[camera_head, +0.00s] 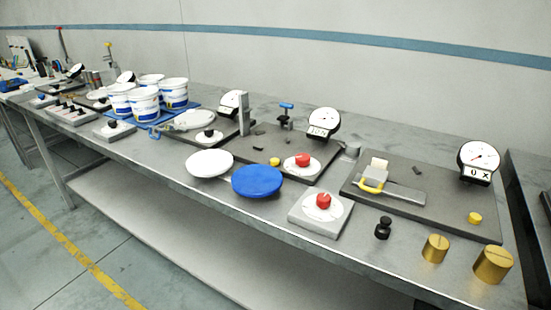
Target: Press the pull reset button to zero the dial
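A small yellow button (475,217) sits at the front right of that plate. A second dial (323,122) stands on the middle dark plate, its window too small to read surely. A yellow button (274,161) sits at the front of that plate beside a red knob (303,159). No label shows which button is the pull reset. Neither of my grippers is in view.
A yellow-handled clamp (371,187) lies on the right dark plate (425,212). Brass cylinders (435,248) and a black weight (383,228) stand before it. A red knob (323,200) on a grey block, a blue disc (257,180) and white tubs (144,104) stand further left.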

